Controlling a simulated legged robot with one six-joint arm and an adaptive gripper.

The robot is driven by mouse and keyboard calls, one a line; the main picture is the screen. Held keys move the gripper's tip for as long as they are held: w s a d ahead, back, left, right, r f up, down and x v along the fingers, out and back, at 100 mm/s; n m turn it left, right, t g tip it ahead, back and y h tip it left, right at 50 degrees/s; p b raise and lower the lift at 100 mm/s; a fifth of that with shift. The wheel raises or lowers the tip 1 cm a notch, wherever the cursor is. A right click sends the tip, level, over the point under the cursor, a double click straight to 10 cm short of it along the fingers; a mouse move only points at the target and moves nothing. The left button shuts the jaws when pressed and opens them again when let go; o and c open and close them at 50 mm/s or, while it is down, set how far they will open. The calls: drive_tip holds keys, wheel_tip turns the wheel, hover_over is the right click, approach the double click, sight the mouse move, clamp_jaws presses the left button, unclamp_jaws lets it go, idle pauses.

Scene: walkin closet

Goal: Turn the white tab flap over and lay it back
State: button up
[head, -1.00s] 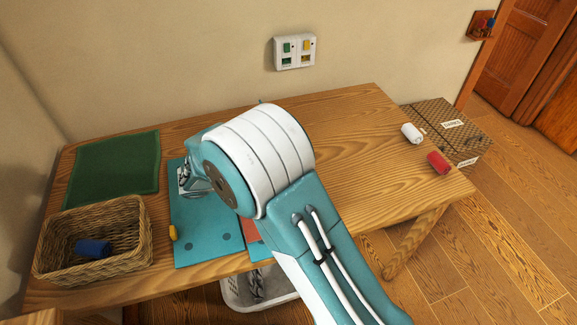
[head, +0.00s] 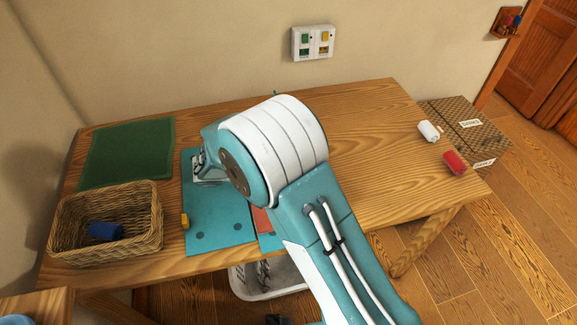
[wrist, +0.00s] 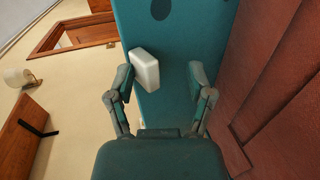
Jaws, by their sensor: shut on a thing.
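A flat teal board (head: 220,221) lies near the front left of the table, with dark round spots along its front edge. A yellow tab (head: 185,221) sits at its left edge. My gripper (head: 199,166) is low at the board's far left part, mostly hidden behind my arm. In the wrist view my gripper (wrist: 162,80) has its fingers on either side of a white tab (wrist: 145,68) against a teal panel (wrist: 172,45). The tab touches the left finger; contact at the right finger is unclear. How far the flap is lifted is not clear.
A wicker basket (head: 152,222) with a blue roll (head: 105,231) stands left of the board. A green mat (head: 128,153) lies behind it. A white roll (head: 428,131) and a red roll (head: 454,163) lie at the table's right end. The table's right half is otherwise clear.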

drive_tip(key=shift+a, duration=0.1)
drive_tip(key=v, duration=1.1)
drive_tip(key=shift+a, duration=0.4)
